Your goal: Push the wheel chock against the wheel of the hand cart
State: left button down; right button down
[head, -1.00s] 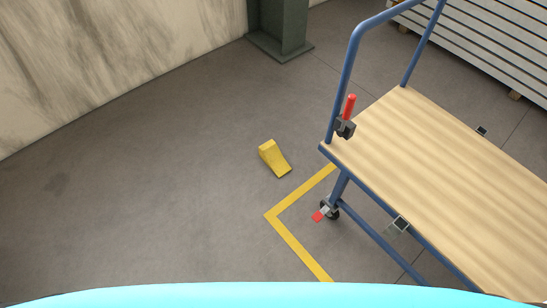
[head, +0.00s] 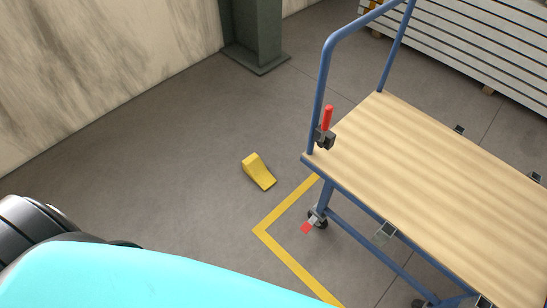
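A yellow wheel chock (head: 258,171) lies on the grey floor left of the hand cart. The hand cart (head: 430,175) has a light wooden deck, a blue frame and a tall blue push handle. Its near-left wheel (head: 317,219), with a red pedal beside it, is below and right of the chock. A clear stretch of floor and part of a yellow line lie between chock and wheel; they do not touch. Neither gripper shows; a dark rounded part and a cyan surface of my own body fill the lower left.
A yellow floor line (head: 262,230) makes a corner by the cart wheel. A dark green column (head: 254,35) stands at the back against the marble-like wall (head: 90,70). Stacked pale panels (head: 460,35) lie behind the cart. The floor left of the chock is clear.

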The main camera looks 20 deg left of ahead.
aim_at(254, 166)
jog(key=i+j+z, duration=0.15)
jog(key=j+z, duration=0.2)
jog(key=i+j+z, duration=0.1)
jog(key=j+z, duration=0.25)
jog(key=j, duration=0.15)
jog(key=j+z, duration=0.3)
jog(key=j, duration=0.15)
